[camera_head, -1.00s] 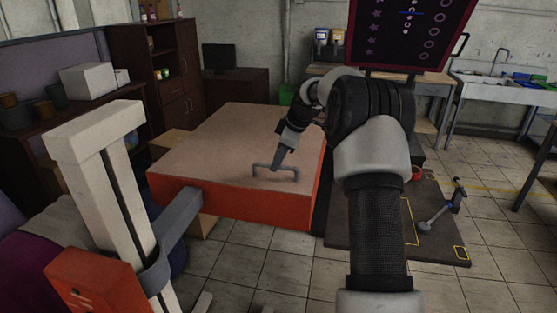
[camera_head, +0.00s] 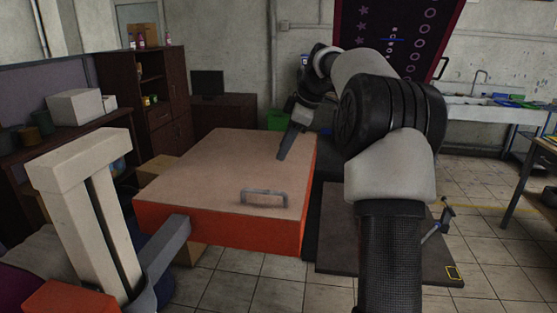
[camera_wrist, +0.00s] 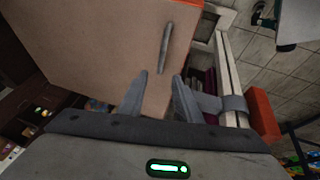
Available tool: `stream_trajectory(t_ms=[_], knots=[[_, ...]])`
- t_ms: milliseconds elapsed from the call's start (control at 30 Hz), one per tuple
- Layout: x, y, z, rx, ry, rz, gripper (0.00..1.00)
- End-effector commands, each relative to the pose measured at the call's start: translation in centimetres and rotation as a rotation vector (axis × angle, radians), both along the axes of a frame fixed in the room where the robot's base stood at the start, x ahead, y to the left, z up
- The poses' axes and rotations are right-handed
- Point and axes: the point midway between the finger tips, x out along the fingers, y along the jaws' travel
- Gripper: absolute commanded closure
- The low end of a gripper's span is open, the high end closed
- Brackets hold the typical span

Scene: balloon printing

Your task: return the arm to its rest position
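My gripper (camera_head: 282,156) is over the far right part of the orange, tan-topped box (camera_head: 200,170) in the head view, pointing down and a little left. In the wrist view its two fingers (camera_wrist: 160,75) are apart with nothing between them. The grey bar handle (camera_head: 264,192) stands on the box top near its front edge, apart from the fingers. It also shows in the wrist view (camera_wrist: 166,46), beyond the fingertips. My arm is bent at the right of the head view and hides part of the area behind it.
A white frame (camera_head: 82,190) with a grey arm stands left of the box. Dark cabinets (camera_head: 160,110) line the back left. A dark panel with printed shapes (camera_head: 350,30) is behind my arm. A dark mat (camera_head: 345,250) lies right of the box; tiled floor is open in front.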

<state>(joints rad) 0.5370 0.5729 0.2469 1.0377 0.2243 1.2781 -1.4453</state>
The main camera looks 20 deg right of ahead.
Motion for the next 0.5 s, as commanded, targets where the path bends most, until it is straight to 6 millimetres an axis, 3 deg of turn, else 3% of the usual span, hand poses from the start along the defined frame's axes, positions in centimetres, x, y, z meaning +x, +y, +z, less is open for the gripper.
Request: stream_trajectory(t_ms=[167,500], knots=[[-0.43,-0.24,1.02,0.0,0.001,0.0,0.69],[-0.45,-0.26,1.09,0.0,0.001,0.0,0.69]])
